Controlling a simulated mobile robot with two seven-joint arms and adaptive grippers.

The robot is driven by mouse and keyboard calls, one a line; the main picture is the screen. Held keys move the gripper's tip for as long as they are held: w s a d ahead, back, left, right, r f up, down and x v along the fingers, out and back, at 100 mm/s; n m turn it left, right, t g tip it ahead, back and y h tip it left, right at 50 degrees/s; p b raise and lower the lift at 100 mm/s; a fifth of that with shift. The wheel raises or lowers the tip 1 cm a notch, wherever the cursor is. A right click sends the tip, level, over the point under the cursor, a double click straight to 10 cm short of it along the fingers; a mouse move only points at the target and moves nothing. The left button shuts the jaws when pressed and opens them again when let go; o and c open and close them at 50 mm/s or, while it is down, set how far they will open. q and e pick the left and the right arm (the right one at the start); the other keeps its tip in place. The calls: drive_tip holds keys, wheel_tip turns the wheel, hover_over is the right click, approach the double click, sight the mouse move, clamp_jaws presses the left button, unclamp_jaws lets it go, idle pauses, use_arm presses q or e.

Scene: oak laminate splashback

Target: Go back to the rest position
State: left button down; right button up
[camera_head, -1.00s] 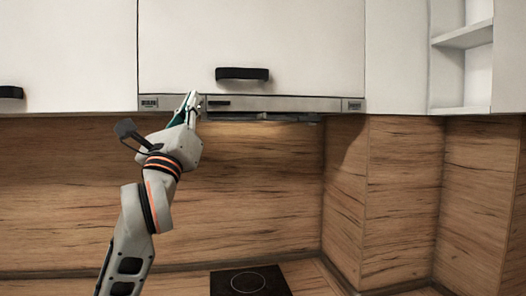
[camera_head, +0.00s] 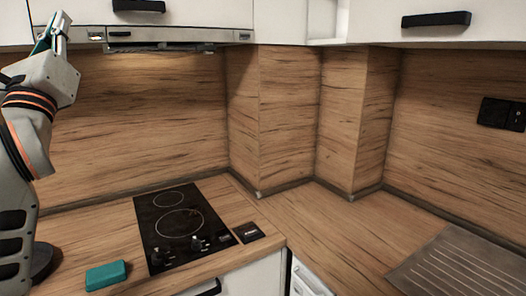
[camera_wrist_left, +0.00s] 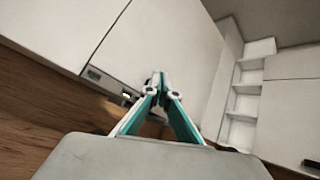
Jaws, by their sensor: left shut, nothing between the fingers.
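My left gripper (camera_head: 58,30) is at the upper left in the head view, pointing up, near the left end of the range hood (camera_head: 160,36). Its teal and white fingers also show in the left wrist view (camera_wrist_left: 159,82), where the tips meet with nothing between them. White cabinet fronts (camera_wrist_left: 175,50) are beyond the fingertips. I cannot tell whether the fingers touch the hood. My right gripper is in neither view.
The worktop holds a black cooktop (camera_head: 182,226), a teal block (camera_head: 106,275) and a ribbed steel drainer (camera_head: 455,266). Upper cabinets (camera_head: 410,18) run along the top. The worktop's corner (camera_head: 325,215) is clear.

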use_arm(q)
wheel_tip(320, 180, down, 10)
drive_tip(key=w+a+m+y, duration=0.1)
drive_tip(key=w+m+y, duration=0.2)
drive_tip(key=m, duration=0.1)
drive_tip(key=s+d+f+m+g+h, duration=0.15)
drive_tip(key=d+f+m+h, duration=0.35)
drive_tip(key=f+m, duration=0.65)
drive_tip(key=d+f+m+g+h, duration=0.2)
drive_tip(key=d+f+m+h, duration=0.25)
drive_tip(key=f+m, duration=0.75)
drive_tip(key=s+d+f+m+g+h, duration=0.1)
drive_tip(key=d+f+m+h, duration=0.5)
drive_tip(key=f, duration=1)
drive_tip(key=s+d+f+m+g+y, duration=0.1)
drive_tip(key=s+f+m+g, duration=0.25)
drive_tip(key=f, duration=0.75)
drive_tip(key=s+d+f+m+g+y, duration=0.15)
drive_tip(key=s+f+m, duration=0.35)
drive_tip(key=f, duration=0.5)
drive_tip(key=s+a+f+m+g+y, duration=0.1)
drive_tip(key=s+f+m+g, duration=0.3)
drive_tip(key=s+f, duration=0.9)
wheel_tip(320, 180, down, 2)
drive_tip(key=shift+s+a+f+m+g, duration=0.1)
drive_tip(key=shift+s+a+m+g, duration=0.3)
drive_tip(key=shift+a+g, duration=0.3)
